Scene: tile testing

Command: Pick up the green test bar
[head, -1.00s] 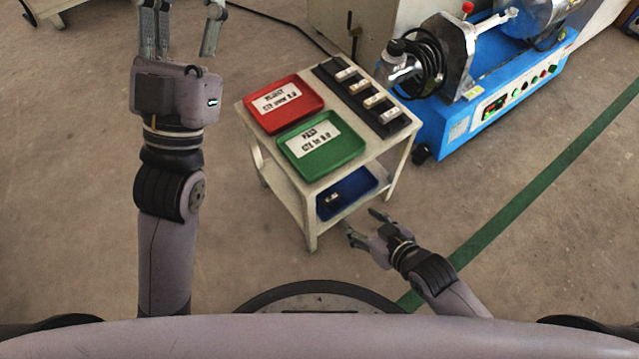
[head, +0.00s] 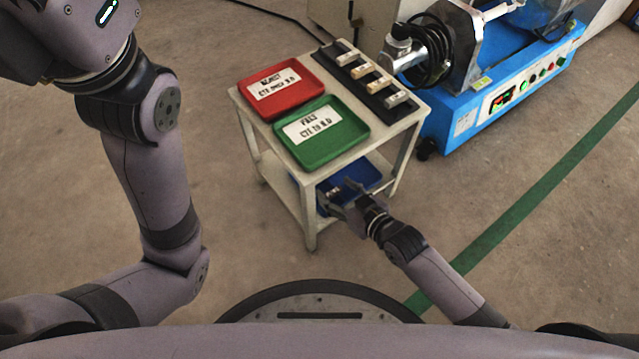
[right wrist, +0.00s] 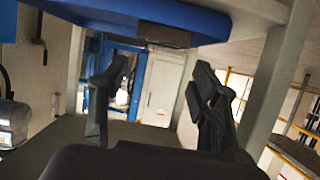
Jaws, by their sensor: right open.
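My right gripper (head: 340,198) is open at the front of the cart's lower shelf, overlapping the blue tray (head: 360,174) in the head view. A small dark and pale piece (head: 335,190) shows in that tray by the fingers; I cannot tell its colour. In the right wrist view the open fingers (right wrist: 160,88) have nothing between them. A blue surface (right wrist: 130,18) and a dark block (right wrist: 165,36) show above them. Several pale bars (head: 378,83) lie on the black rack; I cannot tell any as green. The left hand's fingers are out of view.
The cart's top (head: 408,127) carries a red tray (head: 306,98) and a green tray (head: 330,153), both with labels. Cart legs (head: 310,226) stand beside the right gripper. A blue machine (head: 470,128) stands behind right. The floor before the cart is clear.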

